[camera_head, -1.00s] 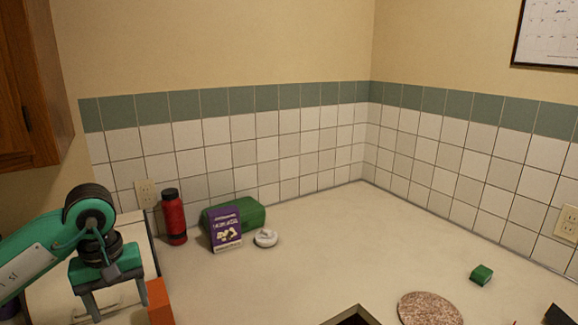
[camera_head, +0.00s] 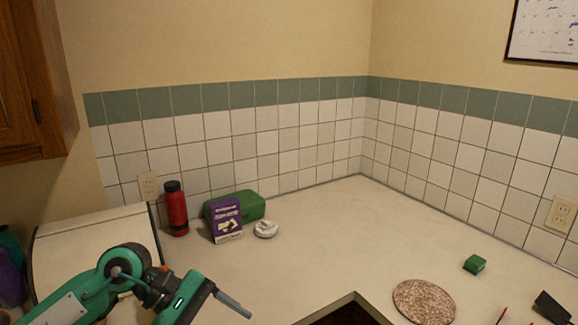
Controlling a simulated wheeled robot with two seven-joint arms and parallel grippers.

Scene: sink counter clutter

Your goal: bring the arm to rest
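My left arm comes in from the lower left, bent low in the picture. Its green and black gripper (camera_head: 232,304) is tilted down to the right over the front of the counter. One grey finger shows clearly; the rest is edge-on or below the frame, so its opening cannot be read. I see nothing held in it.
On the pale counter (camera_head: 320,235) stand a red bottle (camera_head: 175,210), a purple box (camera_head: 226,221), a green case (camera_head: 250,206) and a small white item (camera_head: 265,229). A green block (camera_head: 474,264) and speckled round board (camera_head: 424,302) lie right. A dark opening (camera_head: 350,314) is in front.

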